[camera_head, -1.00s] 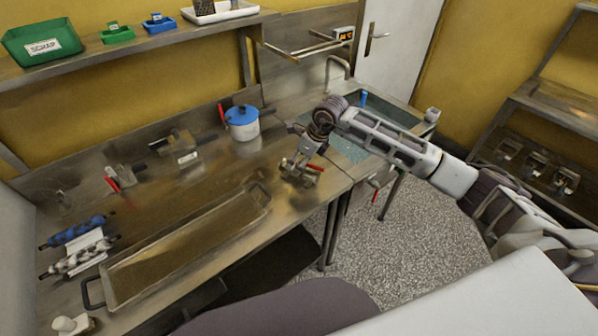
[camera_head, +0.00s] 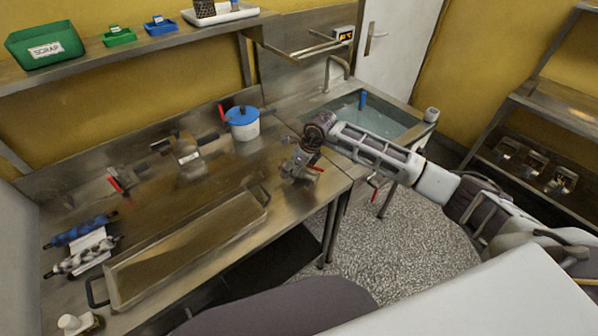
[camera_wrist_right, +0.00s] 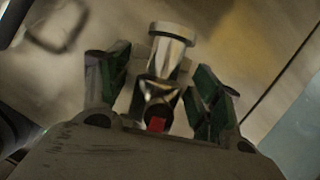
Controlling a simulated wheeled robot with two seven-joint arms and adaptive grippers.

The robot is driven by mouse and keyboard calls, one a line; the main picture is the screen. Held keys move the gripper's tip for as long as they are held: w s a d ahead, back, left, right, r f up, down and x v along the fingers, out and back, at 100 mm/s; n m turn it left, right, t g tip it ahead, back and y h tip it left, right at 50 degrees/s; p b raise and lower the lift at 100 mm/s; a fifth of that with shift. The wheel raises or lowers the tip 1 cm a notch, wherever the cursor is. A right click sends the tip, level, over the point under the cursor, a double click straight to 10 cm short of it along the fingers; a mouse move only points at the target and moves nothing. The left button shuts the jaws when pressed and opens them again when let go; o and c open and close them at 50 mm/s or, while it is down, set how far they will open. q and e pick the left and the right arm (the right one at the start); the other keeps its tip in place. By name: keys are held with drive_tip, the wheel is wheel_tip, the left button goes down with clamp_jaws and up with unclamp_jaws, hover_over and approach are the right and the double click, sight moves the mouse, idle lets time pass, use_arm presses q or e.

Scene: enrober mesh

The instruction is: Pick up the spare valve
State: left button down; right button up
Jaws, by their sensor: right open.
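The spare valve, a metal body with a red handle (camera_head: 318,169), stands on the steel worktop near its right front end. My right gripper (camera_head: 298,171) reaches down over it from above. In the right wrist view the valve (camera_wrist_right: 171,48) shows as a shiny metal piece with a round end, between the two open fingers (camera_wrist_right: 157,70). A gap shows on both sides, so the fingers do not look closed on it. A red patch of it shows close to the palm. In the head view the gripper hides much of the valve. My left gripper is not in view.
A long steel tray (camera_head: 180,250) lies left of the valve on the worktop. A blue-lidded white pot (camera_head: 243,130) stands behind. Another valve with a red handle (camera_head: 115,184) is at far left. A sink (camera_head: 375,122) lies to the right. The worktop's front edge is close.

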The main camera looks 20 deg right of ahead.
drive_tip(key=shift+r, duration=0.1)
clamp_jaws()
drive_tip(key=shift+w, duration=0.1)
idle(0.3)
wheel_tip(320, 180, up, 10)
drive_tip(key=shift+f+b, duration=0.2)
drive_tip(key=shift+b, duration=0.55)
drive_tip(key=shift+r, duration=0.2)
